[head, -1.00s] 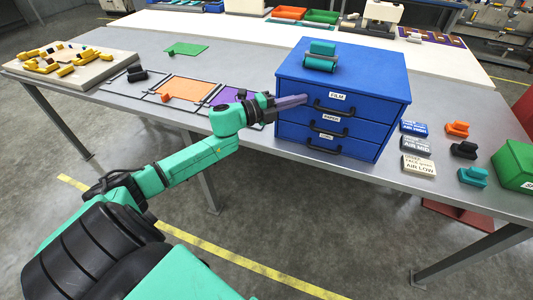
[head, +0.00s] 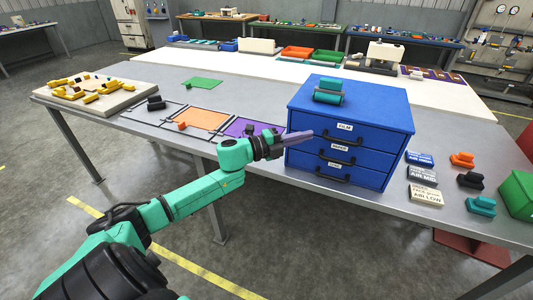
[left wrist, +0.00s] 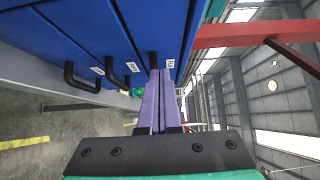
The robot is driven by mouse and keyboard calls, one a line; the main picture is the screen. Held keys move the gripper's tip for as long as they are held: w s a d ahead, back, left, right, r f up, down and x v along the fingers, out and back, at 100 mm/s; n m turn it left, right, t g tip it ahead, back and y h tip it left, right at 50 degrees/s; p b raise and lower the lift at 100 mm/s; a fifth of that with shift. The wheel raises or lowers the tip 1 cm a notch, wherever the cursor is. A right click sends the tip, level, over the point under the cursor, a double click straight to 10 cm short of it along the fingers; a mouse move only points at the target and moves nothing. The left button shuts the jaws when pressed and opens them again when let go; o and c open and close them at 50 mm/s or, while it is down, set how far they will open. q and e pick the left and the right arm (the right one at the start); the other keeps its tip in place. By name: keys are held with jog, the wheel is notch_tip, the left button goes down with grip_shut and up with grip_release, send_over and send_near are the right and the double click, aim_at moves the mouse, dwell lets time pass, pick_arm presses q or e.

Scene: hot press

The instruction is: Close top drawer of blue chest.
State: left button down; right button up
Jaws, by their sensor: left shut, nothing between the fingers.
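The blue chest (head: 365,101) stands on the grey table with three labelled drawers, each with a black handle. Its top drawer (head: 388,141), labelled FILM, looks about flush with the drawers below; I cannot see any clear gap. My left gripper (head: 309,134) is shut and empty, its purple fingers in front of the left part of the top drawer's face, left of the handle. In the left wrist view the shut fingers (left wrist: 160,74) point at the drawer fronts (left wrist: 125,35), beside the top drawer's handle. I cannot tell whether the tips touch. My right gripper is not in view.
A teal and dark object (head: 328,91) lies on top of the chest. Label blocks (head: 424,177) and small coloured parts (head: 470,180) lie to its right, near a green box (head: 518,197). Orange (head: 200,118) and purple mats lie to its left. Floor in front is clear.

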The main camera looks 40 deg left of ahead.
pick_arm(q)
jog(key=b+v, duration=0.2)
jog(key=v, duration=0.8)
jog(key=a+f+n+y, duration=0.6)
jog(key=a+f+n, duration=0.3)
jog(key=f, duration=0.5)
jog(key=s+a+f+n+g+y, duration=0.2)
jog(key=s+a+f+n, duration=0.15)
jog(key=f, duration=0.75)
jog(key=s+a+f+n+g+y, duration=0.25)
jog(key=s+f, duration=0.25)
jog(key=f, duration=0.6)
jog(key=s+d+f+n+g, duration=0.3)
jog(key=s+d+f+n, duration=0.15)
jog(key=s+f, duration=0.6)
jog(key=s+d+f+n+g+h, duration=0.1)
jog(key=s+d+f+g, duration=0.6)
jog(key=s+d+f, duration=0.8)
jog(key=s+d+n, duration=0.1)
jog(key=s+d, duration=0.1)
jog(key=s, duration=0.2)
jog(key=shift+d+f, duration=0.2)
jog(key=shift+f, duration=0.05)
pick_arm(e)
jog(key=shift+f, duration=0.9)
